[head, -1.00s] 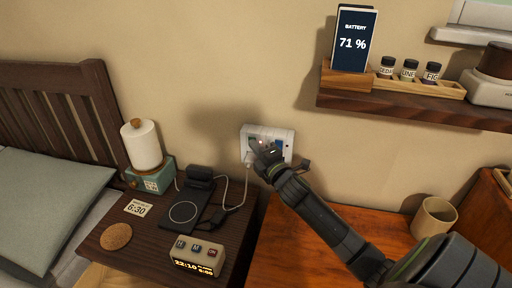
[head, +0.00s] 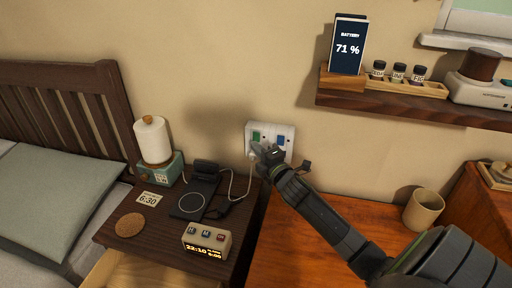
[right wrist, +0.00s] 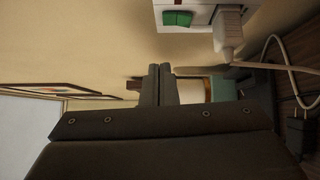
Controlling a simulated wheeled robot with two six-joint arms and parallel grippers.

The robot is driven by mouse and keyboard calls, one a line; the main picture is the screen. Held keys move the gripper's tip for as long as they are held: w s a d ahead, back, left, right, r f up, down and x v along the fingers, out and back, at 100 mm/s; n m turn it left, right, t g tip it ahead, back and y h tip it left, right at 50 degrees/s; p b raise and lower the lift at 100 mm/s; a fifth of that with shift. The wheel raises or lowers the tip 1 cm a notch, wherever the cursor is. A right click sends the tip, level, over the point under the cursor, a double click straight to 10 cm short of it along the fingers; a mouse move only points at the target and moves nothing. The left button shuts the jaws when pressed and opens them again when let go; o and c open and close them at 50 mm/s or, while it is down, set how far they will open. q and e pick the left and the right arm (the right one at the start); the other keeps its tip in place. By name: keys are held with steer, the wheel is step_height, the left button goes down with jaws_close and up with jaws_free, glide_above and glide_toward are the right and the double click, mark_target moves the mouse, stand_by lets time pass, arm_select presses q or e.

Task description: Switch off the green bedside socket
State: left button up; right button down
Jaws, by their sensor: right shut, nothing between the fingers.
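The white double socket (head: 270,129) is on the wall above the nightstand. Its green switch (head: 256,136) is on the left and its blue switch (head: 281,140) on the right. The right wrist view shows the green switch (right wrist: 177,18) close up, beside a white plug (right wrist: 228,32) with a cable. My right gripper (head: 262,151) is shut and empty, just below the green switch and in front of the socket's lower part. In the right wrist view its fingertips (right wrist: 159,72) are together and apart from the switch. My left gripper is out of view.
The nightstand holds a charging pad (head: 194,199), a clock (head: 206,241), a cork coaster (head: 130,225) and a lamp (head: 153,141). A wooden shelf (head: 400,107) juts out at upper right. A mug (head: 423,209) stands on the orange-brown wooden surface (head: 300,235).

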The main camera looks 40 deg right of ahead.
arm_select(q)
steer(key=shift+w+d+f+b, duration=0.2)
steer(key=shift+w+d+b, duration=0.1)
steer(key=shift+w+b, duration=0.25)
arm_select(e)
steer(key=s, duration=0.8)
steer(key=shift+s, duration=0.15)
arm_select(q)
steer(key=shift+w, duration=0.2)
arm_select(e)
steer(key=shift+s+f, duration=0.1)
